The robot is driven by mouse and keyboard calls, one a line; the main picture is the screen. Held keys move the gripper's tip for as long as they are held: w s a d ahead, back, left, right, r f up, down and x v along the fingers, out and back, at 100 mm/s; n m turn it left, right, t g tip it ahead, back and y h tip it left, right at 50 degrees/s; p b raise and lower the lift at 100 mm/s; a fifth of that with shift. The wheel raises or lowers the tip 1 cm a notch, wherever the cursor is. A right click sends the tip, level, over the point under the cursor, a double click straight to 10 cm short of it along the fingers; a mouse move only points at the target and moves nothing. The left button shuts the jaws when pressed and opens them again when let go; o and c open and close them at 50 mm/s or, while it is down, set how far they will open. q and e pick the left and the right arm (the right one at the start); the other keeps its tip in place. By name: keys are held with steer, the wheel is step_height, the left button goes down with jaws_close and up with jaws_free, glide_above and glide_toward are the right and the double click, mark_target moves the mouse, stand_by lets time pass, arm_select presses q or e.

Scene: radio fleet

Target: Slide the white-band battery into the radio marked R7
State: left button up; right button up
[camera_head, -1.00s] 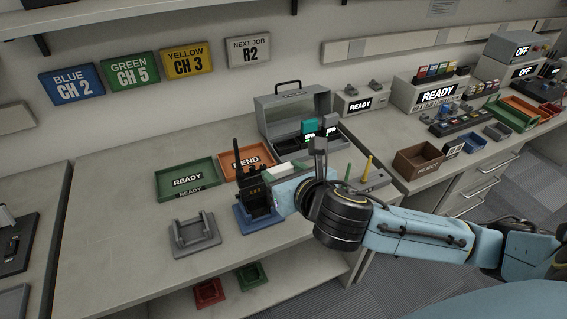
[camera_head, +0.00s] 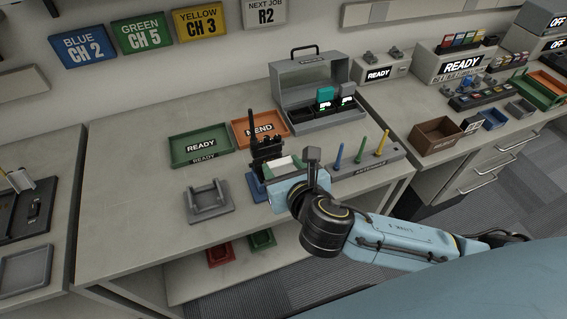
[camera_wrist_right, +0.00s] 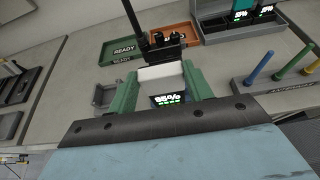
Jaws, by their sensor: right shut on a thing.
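The black radio (camera_head: 266,150) with a tall antenna stands upright in the blue holder (camera_head: 256,189). Its top and knobs show in the right wrist view (camera_wrist_right: 168,42); I cannot read its marking. My right gripper (camera_head: 282,168) is beside the radio's right side and hides its lower part. In the right wrist view, the green fingers (camera_wrist_right: 160,82) are shut on the white-band battery (camera_wrist_right: 160,72), which has a lit charge display. The battery is right in front of the radio; I cannot tell whether it is inside it. My left gripper is not in view.
An empty grey cradle (camera_head: 209,203) stands left of the radio. A green READY tray (camera_head: 201,161) and an orange MEND tray (camera_head: 248,143) lie behind. A grey case (camera_head: 283,94) holds other batteries. An antenna rack (camera_head: 372,167) stands to the right.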

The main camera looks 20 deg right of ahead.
mark_target(278, 159)
steer(key=shift+w, duration=0.3)
steer(key=shift+x, duration=2.2)
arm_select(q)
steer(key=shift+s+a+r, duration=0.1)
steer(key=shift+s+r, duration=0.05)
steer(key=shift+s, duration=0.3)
arm_select(e)
steer(key=shift+w+f, duration=0.1)
steer(key=shift+w, duration=0.2)
steer(key=shift+w, duration=0.1)
steer(key=shift+x, duration=0.85)
arm_select(q)
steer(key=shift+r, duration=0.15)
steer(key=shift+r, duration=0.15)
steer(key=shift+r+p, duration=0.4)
steer(key=shift+p, duration=0.2)
